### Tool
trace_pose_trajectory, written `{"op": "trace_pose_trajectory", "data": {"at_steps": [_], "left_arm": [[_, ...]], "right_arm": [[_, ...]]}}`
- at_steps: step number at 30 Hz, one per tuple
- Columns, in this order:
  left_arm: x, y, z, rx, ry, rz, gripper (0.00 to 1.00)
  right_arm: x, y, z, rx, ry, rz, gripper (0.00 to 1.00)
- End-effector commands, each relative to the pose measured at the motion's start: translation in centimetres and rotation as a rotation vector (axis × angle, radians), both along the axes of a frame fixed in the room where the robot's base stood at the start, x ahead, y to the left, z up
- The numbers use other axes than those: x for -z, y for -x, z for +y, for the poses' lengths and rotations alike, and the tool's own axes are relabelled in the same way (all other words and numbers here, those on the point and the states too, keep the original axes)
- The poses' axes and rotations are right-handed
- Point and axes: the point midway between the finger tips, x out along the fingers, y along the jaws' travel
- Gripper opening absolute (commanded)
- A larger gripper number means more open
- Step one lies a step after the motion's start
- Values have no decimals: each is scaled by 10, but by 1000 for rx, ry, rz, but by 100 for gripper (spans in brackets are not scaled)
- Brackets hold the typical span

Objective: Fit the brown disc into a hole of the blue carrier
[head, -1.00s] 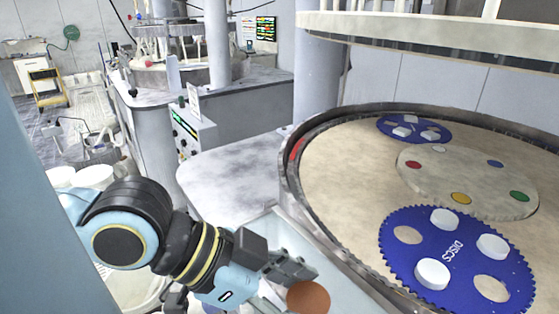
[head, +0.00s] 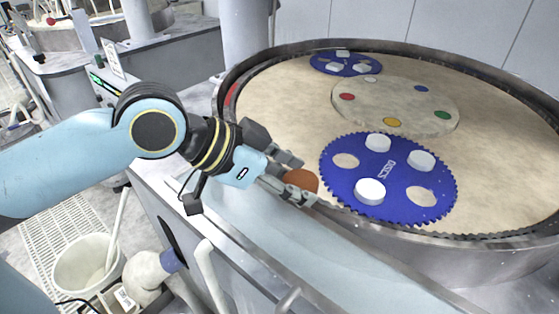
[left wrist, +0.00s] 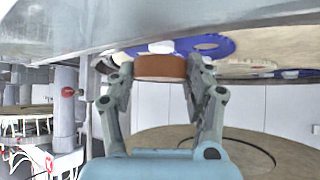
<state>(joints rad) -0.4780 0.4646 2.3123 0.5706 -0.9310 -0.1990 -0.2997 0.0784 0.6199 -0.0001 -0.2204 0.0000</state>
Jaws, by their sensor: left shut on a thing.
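The brown disc (head: 301,180) is held between the fingers of my left gripper (head: 295,179), at the near left edge of the round platen. It also shows between the fingertips in the left wrist view (left wrist: 160,67). The blue carrier (head: 334,177) lies on the platen just right of the disc, with a gap hard to judge. Three white discs (head: 370,191) sit in it. Two of its holes show the tan pad: one at the upper left (head: 345,161), one at the lower right (head: 421,196). My right gripper is out of view.
The platen's raised metal rim (head: 480,245) runs around the tan pad. A round centre plate (head: 395,105) with coloured dots stands behind the carrier. A second blue carrier (head: 325,69) with white pieces lies farther back. A white bucket (head: 88,262) stands at lower left.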

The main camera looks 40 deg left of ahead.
Motion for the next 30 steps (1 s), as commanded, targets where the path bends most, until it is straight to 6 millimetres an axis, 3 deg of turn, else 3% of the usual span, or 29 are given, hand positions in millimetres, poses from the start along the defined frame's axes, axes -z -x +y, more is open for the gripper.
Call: {"op": "trace_pose_trajectory", "data": {"at_steps": [30], "left_arm": [[-1,-112,13,-1,3,-1,19]], "right_arm": [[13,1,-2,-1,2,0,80]]}}
